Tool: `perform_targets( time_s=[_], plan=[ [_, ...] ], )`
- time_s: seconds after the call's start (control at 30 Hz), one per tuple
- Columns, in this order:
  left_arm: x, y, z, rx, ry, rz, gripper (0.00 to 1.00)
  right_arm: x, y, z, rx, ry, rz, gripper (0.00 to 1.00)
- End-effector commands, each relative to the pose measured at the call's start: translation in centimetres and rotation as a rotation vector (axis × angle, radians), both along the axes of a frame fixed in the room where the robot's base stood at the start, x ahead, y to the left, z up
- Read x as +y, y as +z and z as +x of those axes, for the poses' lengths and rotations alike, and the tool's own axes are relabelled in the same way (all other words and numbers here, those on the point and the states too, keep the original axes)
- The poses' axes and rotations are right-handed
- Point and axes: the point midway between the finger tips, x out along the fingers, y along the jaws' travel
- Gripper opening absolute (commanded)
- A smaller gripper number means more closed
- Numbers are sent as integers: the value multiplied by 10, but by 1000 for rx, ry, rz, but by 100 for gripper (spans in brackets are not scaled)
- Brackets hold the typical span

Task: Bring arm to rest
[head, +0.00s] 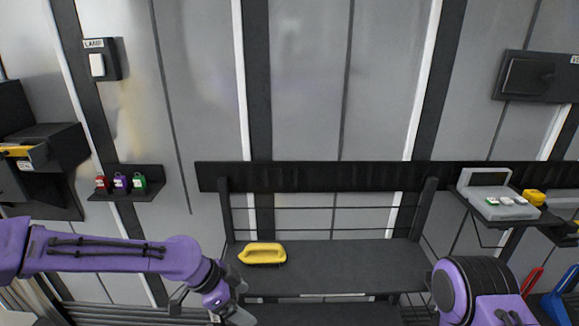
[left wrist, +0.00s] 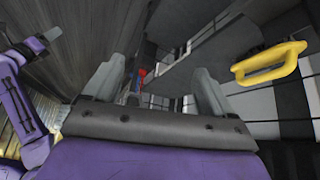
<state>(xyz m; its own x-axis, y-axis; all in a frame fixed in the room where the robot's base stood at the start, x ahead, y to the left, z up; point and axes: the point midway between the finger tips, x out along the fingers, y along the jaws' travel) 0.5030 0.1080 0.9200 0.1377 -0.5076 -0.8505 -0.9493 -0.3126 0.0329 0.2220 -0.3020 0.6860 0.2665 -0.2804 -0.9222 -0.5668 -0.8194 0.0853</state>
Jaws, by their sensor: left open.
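My left arm is purple and reaches in from the left of the head view. My left gripper (head: 228,304) is low in that view, in front of the dark bench (head: 335,262), partly cut off by the bottom edge. In the left wrist view its two grey fingers (left wrist: 156,88) stand well apart with nothing between them. A yellow handled object (head: 262,253) lies on the bench's left part, beyond and above the gripper in the picture. It also shows in the left wrist view (left wrist: 269,63), to the right of the fingers, not touched.
A small shelf (head: 126,196) with red, purple and green padlocks hangs at left. A lamp switch (head: 98,64) is above it. A grey device (head: 495,203) sits on a shelf at right. Red and blue handled items stand low at right. The bench's middle is clear.

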Motion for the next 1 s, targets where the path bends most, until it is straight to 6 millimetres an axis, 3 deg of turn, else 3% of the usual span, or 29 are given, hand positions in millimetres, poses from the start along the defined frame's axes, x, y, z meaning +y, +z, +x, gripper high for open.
perform_targets(
  time_s=[0.27,0.37,0.47,0.57,0.6,0.7,0.83,0.9,1.0],
  plan=[
    [-18,-8,11,77,417,-211,85,0,0,0,1,0,1,43],
    [-18,-28,8,141,634,-287,85,0,0,0,1,0,1,43],
    [-6,-67,-5,223,929,-346,85,0,0,0,1,0,1,43],
    [31,-126,-42,284,1317,-353,85,0,0,0,1,0,1,43],
    [52,-148,-63,283,1470,-336,85,0,0,0,1,0,1,43],
    [108,-188,-123,224,1758,-248,85,0,0,0,1,0,1,43],
    [168,-212,-203,112,1921,-58,85,0,0,0,1,0,1,43],
    [185,-219,-238,101,1910,58,85,0,0,0,1,0,1,43],
    [195,-227,-269,115,1873,160,85,0,0,0,1,0,1,43]
  ],
)
